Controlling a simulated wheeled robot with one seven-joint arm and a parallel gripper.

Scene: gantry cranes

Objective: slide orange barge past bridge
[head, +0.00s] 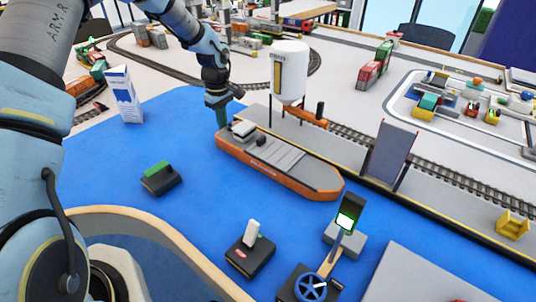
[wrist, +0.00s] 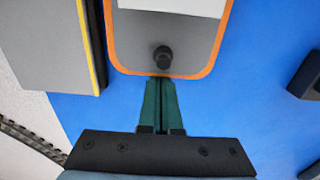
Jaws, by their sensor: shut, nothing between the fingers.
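The orange barge (head: 262,150) floats on the blue water surface alongside the quay, its long side near the quay's edge. It has a grey deck and a white cabin at its left end. My gripper (head: 221,118) points down at that left end. In the wrist view the shut, empty green fingers (wrist: 161,84) are at the barge's rounded orange rim (wrist: 120,70), close to a black post (wrist: 162,57). I cannot tell whether they touch. An upright grey panel (head: 394,150), which looks like the raised bridge leaf, stands at the quay edge to the right of the barge.
A signal (head: 346,215) shows green near the blue wheel (head: 310,287). A white-lever box (head: 250,255) and green-topped box (head: 160,178) stand in front. The quay (head: 450,205) bounds the water behind; a grey slab (head: 430,275) lies front right. Open water lies between.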

